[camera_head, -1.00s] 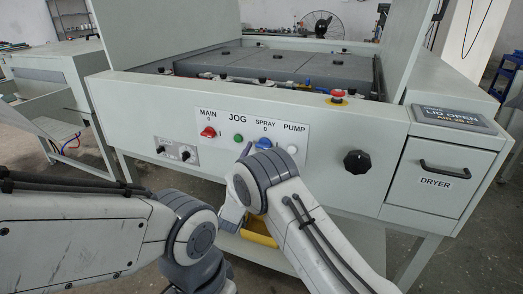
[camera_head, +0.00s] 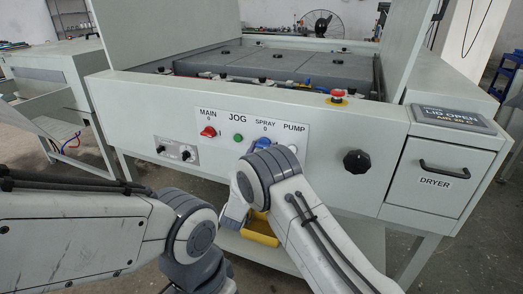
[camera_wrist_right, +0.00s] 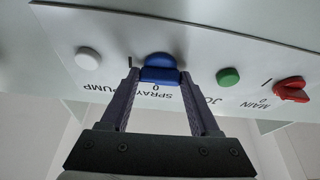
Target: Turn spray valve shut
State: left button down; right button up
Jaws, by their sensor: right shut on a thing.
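The blue SPRAY knob (camera_wrist_right: 158,62) sits on the white label plate. My right gripper (camera_wrist_right: 159,76) is shut on it, one fingertip at each end of its grip bar. In the right wrist view the bar lies level, with the 0 mark below it and the I mark to its left. In the head view the top of the knob (camera_head: 262,143) shows above my right wrist, which hides the fingers. My left arm (camera_head: 90,232) reaches in from the left, and its gripper is not visible.
On the same panel are the red MAIN switch (camera_head: 208,132), the green JOG button (camera_head: 238,138) and the white PUMP button (camera_head: 293,149). A black knob (camera_head: 357,162) and the DRYER drawer (camera_head: 435,175) are to the right. A red emergency button (camera_head: 337,96) stands above.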

jog(key=n+y+p, duration=0.1)
jog(key=n+y, duration=0.1)
jog(key=n, duration=0.2)
jog(key=n+y+p, duration=0.1)
jog(key=n+y, duration=0.1)
jog(key=n, duration=0.2)
jog(key=n+y+p, duration=0.1)
jog(key=n+p, duration=0.1)
jog(key=n, duration=0.1)
jog(key=shift+s+d+r+n+y, duration=0.15)
jog(key=shift+d+r+n+y, duration=0.1)
jog(key=shift+n+y, duration=0.15)
jog(key=n+y+p, duration=0.1)
jog(key=n, duration=0.1)
jog(key=n+p, duration=0.1)
jog(key=n, duration=0.2)
jog(key=shift+r+g+y+p, duration=0.1)
jog(key=shift+g+y+p, duration=0.3)
jog(key=shift+n+g+y+p, duration=0.15)
jog(key=shift+n+g+p, duration=0.35)
jog(key=shift+n, duration=0.6)
jog(key=shift+n+g+y+p, duration=0.15)
jog(key=shift+n+g+p, duration=0.15)
jog(key=shift+n+p, duration=0.6)
jog(key=shift+n, duration=0.3)
jog(key=o, duration=1.4)
jog(key=shift+c, duration=0.2)
